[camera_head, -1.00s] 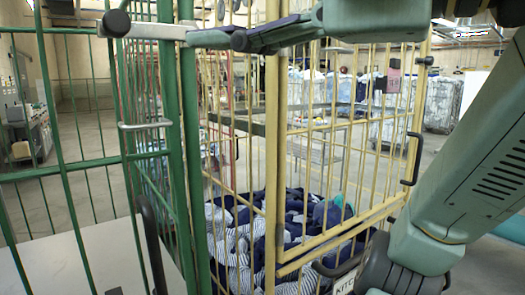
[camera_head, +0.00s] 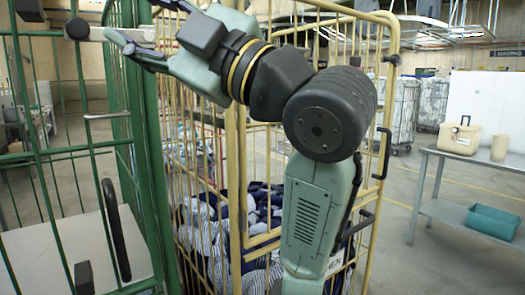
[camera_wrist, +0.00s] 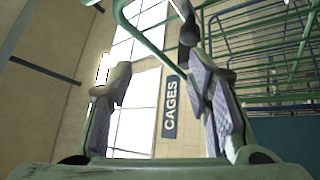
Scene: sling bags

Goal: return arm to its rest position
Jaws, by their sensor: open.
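My gripper (camera_head: 137,22) is at the upper left of the head view, level with the tops of the cages. It points left, near a grey bar with a black round end on the green cage (camera_head: 143,130). In the wrist view my gripper (camera_wrist: 160,92) has its two fingers wide apart, with nothing held between them. A green tube of a cage (camera_wrist: 150,42) passes close to the right fingertip; I cannot tell if they touch. My arm is bent in front of the yellow cage (camera_head: 386,110), hiding part of it.
The yellow cage holds striped and dark blue bags (camera_head: 205,240). A grey table (camera_head: 455,155) at right carries a beige box (camera_head: 459,139) and, on its lower shelf, a teal bin (camera_head: 493,221). Floor between cage and table is clear. A CAGES sign (camera_wrist: 171,107) hangs beyond my gripper.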

